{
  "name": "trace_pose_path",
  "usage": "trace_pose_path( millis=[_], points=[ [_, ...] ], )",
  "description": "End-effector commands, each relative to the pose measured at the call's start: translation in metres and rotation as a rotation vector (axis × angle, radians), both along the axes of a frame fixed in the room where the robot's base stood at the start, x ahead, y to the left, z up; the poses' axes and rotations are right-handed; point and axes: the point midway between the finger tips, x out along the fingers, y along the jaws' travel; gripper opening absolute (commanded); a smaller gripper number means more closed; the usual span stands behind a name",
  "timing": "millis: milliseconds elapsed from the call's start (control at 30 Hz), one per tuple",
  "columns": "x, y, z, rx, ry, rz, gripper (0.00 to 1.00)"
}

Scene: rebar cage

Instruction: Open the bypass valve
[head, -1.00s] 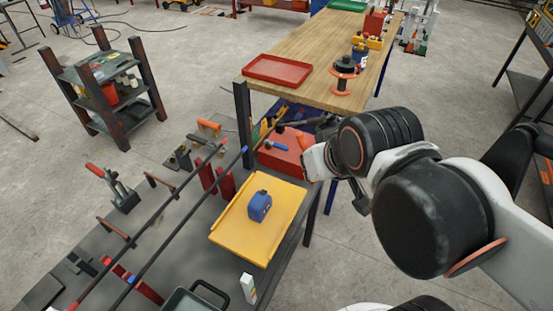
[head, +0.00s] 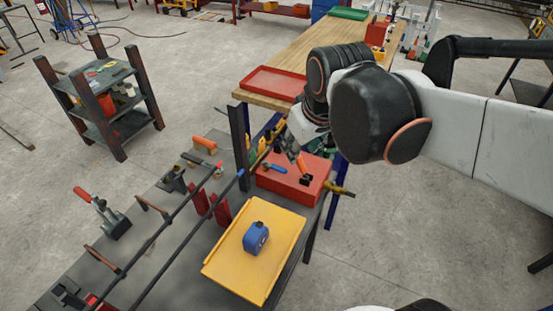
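I cannot make out a bypass valve in the head view. My gripper (head: 287,150) hangs under my arm's wrist, above the left part of the red toolbox (head: 292,183). It is partly hidden by my wrist and dark against the tools behind, so I cannot tell whether it is open or holds anything. Below it, a blue-handled tool (head: 274,168) and an orange-handled tool (head: 301,166) are on or over the toolbox. I cannot tell whether the gripper touches them.
A yellow tray (head: 230,270) with a blue device (head: 256,238) lies on the grey bench (head: 180,262). Two long dark bars cross the bench on red supports. A wooden table (head: 285,50) with a red tray (head: 276,82) stands behind. A dark shelf (head: 110,128) stands left.

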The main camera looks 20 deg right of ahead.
Motion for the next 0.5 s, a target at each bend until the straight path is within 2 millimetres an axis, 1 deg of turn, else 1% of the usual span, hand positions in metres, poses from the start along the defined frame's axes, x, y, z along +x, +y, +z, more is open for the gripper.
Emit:
trace_pose_path(
  millis=[33, 267, 367, 500],
  points=[
    [0.013, 0.0, 0.002, -0.012, 0.024, 0.026, 0.35],
    [0.062, -0.002, -0.007, -0.062, 0.139, 0.162, 0.35],
    [0.083, -0.003, -0.016, -0.079, 0.187, 0.222, 0.35],
    [0.112, -0.004, -0.032, -0.097, 0.256, 0.308, 0.35]
  ],
)
